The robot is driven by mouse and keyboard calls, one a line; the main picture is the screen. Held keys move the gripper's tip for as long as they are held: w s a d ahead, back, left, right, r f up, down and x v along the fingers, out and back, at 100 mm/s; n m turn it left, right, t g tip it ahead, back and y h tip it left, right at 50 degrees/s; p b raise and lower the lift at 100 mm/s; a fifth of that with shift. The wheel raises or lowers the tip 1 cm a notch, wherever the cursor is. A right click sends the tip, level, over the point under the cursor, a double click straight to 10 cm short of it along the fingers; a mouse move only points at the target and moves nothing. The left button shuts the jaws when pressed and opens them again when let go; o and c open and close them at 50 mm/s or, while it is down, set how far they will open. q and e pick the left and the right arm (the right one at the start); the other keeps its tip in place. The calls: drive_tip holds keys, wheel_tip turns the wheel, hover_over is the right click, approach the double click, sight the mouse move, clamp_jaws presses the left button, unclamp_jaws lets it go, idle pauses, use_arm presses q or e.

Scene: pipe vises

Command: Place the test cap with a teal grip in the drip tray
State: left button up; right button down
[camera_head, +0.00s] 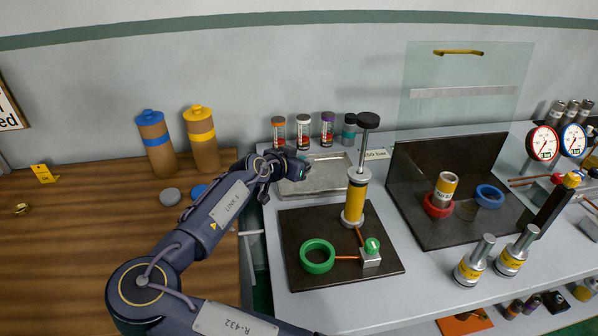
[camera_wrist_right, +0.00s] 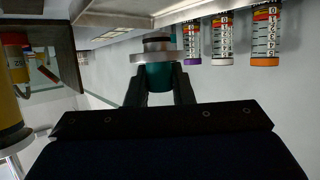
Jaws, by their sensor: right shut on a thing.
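My right gripper (camera_head: 300,168) is at the left end of the drip tray (camera_head: 330,190), a shallow metal tray at the back of the grey bench. In the right wrist view its two fingers (camera_wrist_right: 159,92) are shut on the test cap (camera_wrist_right: 158,75), which has a teal grip and a grey metal disc end (camera_wrist_right: 157,44). That view looks upside down, with the disc end towards the tray (camera_wrist_right: 190,11). I cannot tell how high the cap is above the tray. In the head view the gripper mostly hides the cap. My left gripper is not in view.
Several capped tubes (camera_head: 304,132) stand behind the tray. A yellow pipe with a black-topped rod (camera_head: 354,198) stands close to its right, on a dark plate with a green ring (camera_head: 317,256). A clear panel (camera_head: 465,85) rises at the back right. The wooden bench (camera_head: 80,225) has open room.

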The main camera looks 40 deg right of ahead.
drive_tip(key=w+f, duration=0.2)
drive_tip(key=f, duration=0.1)
drive_tip(key=shift+w+d, duration=0.25)
drive_tip(key=shift+d, duration=0.15)
wheel_tip(320, 180, down, 2)
drive_tip(key=shift+w+f+p, duration=0.15)
drive_tip(key=shift+f+p, duration=0.1)
drive_tip(key=shift+p, duration=0.2)
drive_tip(key=shift+f, duration=0.45)
drive_tip(key=shift+f, duration=0.1)
drive_tip(key=c, duration=1.7)
unclamp_jaws()
drive_tip(key=shift+f, duration=0.1)
drive_tip(key=o, duration=0.4)
drive_tip(key=shift+o, duration=0.2)
